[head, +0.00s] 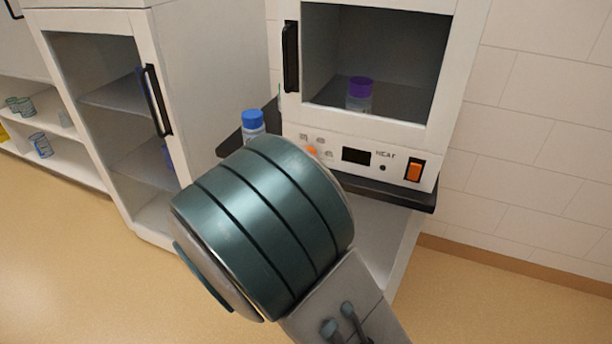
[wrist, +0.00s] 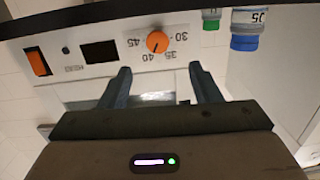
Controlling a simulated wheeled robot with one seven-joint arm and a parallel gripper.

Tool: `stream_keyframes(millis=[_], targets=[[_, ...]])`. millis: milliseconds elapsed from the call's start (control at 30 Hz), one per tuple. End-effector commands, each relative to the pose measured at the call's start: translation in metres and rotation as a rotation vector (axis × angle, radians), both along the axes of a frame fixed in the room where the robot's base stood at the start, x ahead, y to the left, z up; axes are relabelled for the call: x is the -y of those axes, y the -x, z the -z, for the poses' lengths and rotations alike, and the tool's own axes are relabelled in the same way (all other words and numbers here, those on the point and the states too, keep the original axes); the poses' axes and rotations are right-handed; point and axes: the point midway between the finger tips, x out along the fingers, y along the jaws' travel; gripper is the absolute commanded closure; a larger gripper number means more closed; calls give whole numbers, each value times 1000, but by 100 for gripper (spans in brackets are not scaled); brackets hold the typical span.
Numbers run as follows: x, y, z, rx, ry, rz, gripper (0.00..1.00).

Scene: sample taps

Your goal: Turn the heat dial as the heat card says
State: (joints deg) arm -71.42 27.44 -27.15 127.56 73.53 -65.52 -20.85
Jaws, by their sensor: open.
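The orange heat dial (wrist: 157,42) is on the white front panel in the wrist view, with the numbers 30, 35, 40 and 45 around it, seen upside down. I cannot tell for sure which number it points at. In the head view only a sliver of the dial (head: 311,151) shows past my arm. My gripper (wrist: 160,72) is open and empty, its two fingers apart near the panel, with the dial between and beyond their tips. My arm hides the gripper in the head view. I see no readable heat card.
The white heater (head: 300,122) has an orange switch (head: 414,170) and a dark display (head: 356,156). A purple-capped bottle (head: 359,98) stands inside. A blue-capped bottle (head: 253,124) stands left on the dark shelf (head: 232,142). A white cabinet (head: 121,203) is further left. Floor is clear.

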Motion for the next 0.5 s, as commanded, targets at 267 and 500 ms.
stream_keyframes(millis=[267,500], targets=[[2,-6,5,51,40,36,43],[19,-51,6,51,40,36,43]])
